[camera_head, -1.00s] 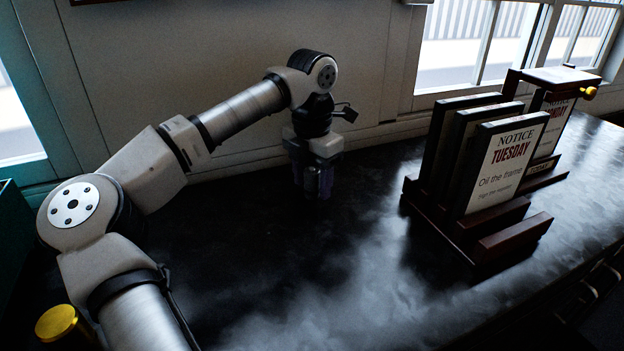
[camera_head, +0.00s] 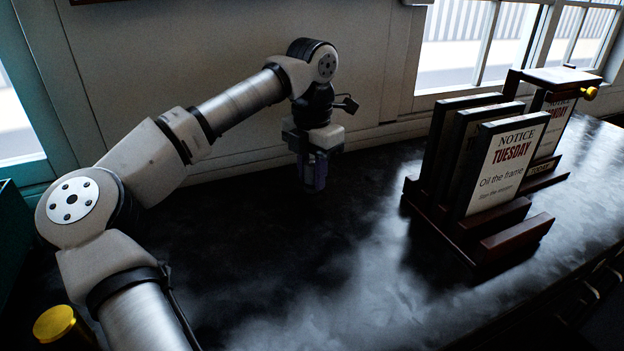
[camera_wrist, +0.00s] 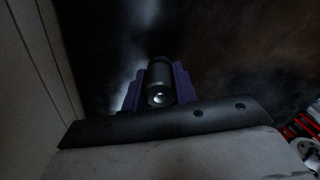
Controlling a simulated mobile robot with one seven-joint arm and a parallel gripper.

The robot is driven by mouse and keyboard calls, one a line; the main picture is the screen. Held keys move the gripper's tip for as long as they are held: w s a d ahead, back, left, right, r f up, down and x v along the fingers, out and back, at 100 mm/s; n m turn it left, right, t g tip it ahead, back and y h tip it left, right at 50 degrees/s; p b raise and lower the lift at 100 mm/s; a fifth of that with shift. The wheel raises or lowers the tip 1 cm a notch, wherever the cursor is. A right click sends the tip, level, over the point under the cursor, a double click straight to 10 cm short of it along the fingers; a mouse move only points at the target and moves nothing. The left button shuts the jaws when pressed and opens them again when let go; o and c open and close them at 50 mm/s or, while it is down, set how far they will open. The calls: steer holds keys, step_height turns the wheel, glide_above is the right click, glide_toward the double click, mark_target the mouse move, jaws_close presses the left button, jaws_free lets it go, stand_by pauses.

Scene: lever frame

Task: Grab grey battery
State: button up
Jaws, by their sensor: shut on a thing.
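My gripper (camera_head: 314,172) is at the back of the dark table, near the wall, pointing down. Its purple fingers are shut on the grey battery (camera_wrist: 160,82), a dark cylinder with a bright round end, seen between the fingers in the wrist view. In the head view the battery is mostly hidden by the fingers. My gripper appears a little above the tabletop.
A wooden rack (camera_head: 478,240) with framed notice boards (camera_head: 506,165) stands on the right. Another frame with a brass knob (camera_head: 589,93) is behind it. A yellow-capped thing (camera_head: 56,322) is at the lower left. The middle of the dark table (camera_head: 330,265) is clear.

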mark_target(312, 162)
step_height(312, 162, up, 18)
steer(key=p, duration=0.2)
